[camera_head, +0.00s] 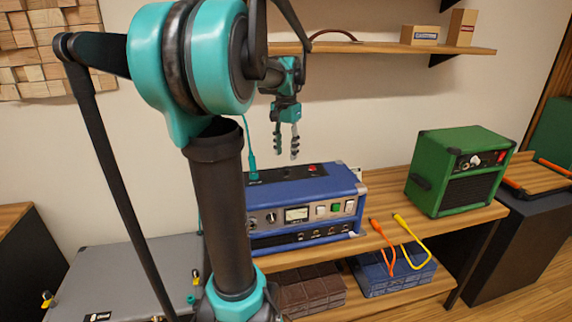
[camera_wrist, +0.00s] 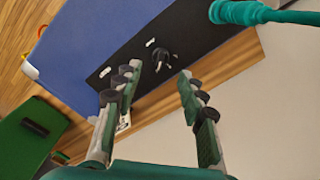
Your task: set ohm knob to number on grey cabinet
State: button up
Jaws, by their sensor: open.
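A grey cabinet (camera_head: 125,275) lies at the lower left in the head view, partly hidden by my arm. It has yellow-tipped fittings and a small black label whose text I cannot read. A blue amp (camera_head: 330,192) stands on the wooden bench. Its black panel (camera_wrist: 140,72) faces the wrist camera and bears a black knob (camera_wrist: 160,57) with small white marks beside it; the knob's setting is not readable. My gripper (camera_head: 286,150) points down above the amp. In the wrist view the gripper (camera_wrist: 158,82) is open and empty, its fingers apart, with the knob seen beyond them.
A teal cable plug (camera_head: 252,172) stands up at the amp's left end. A green amp (camera_head: 460,170) sits to the right on the bench (camera_head: 385,190). Orange and yellow cables hang over the front edge.

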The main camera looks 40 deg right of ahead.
aim_at(286, 166)
jog(key=shift+f, duration=2.7)
jog(key=shift+c, duration=0.5)
grip_shut()
